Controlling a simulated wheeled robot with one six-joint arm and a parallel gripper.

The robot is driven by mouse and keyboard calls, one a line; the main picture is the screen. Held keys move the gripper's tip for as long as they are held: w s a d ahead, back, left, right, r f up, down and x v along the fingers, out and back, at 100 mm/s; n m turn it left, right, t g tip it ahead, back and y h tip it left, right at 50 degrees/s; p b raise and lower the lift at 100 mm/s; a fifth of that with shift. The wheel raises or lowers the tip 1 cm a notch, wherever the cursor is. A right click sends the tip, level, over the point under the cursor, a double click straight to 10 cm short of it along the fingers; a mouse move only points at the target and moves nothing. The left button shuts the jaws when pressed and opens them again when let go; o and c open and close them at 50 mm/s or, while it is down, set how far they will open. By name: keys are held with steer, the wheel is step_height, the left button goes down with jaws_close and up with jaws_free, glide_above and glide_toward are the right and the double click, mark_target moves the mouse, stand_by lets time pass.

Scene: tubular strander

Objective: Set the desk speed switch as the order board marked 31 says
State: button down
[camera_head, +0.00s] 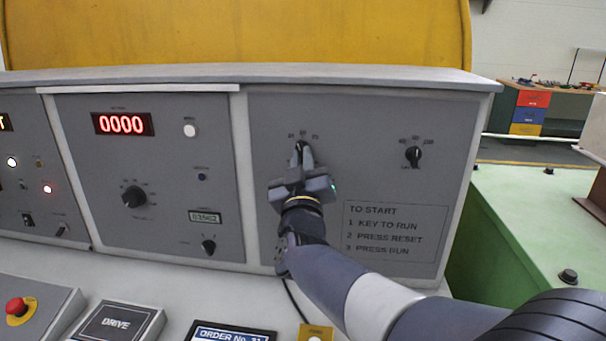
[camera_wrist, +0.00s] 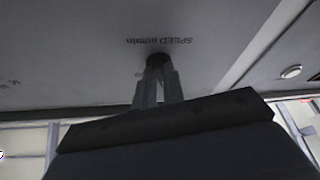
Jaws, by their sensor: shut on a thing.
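The desk speed switch is a small dark knob on the grey right-hand panel, under short scale marks too small to read surely. My gripper (camera_head: 301,160) is shut on it, and its fingers hide most of the knob in the head view. In the wrist view the dark knob (camera_wrist: 158,60) sits between the fingertips of my gripper (camera_wrist: 158,84), beside upside-down lettering "SPEED m/min". Its pointer direction cannot be told. The order board (camera_head: 232,334) marked "ORDER No. 31" lies at the bottom edge; only its heading shows, and the rest is cut off.
Another knob (camera_head: 413,156) is to the right on the same panel, above a "TO START" plate (camera_head: 394,232). A left panel has a red 0000 display (camera_head: 122,123) and more knobs. A red stop button (camera_head: 16,308) and a "DRIVE" plate (camera_head: 118,322) lie in front.

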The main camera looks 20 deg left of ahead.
steer(key=m+h, duration=0.1)
steer(key=m, duration=0.1)
steer(key=m+t+h+b, duration=0.1)
steer(key=m, duration=0.1)
steer(key=shift+a+f, duration=0.15)
steer(key=m+h, duration=0.2)
steer(key=m, duration=0.2)
steer(key=m+h, duration=0.3)
steer(key=m, duration=0.2)
steer(key=m+h, duration=0.2)
steer(key=m, duration=0.3)
steer(key=shift+s+a+r, duration=0.2)
steer(key=shift+a+r, duration=0.1)
steer(key=shift+a, duration=0.05)
steer(key=shift+m, duration=0.4)
steer(key=c, duration=1.5)
jaws_free()
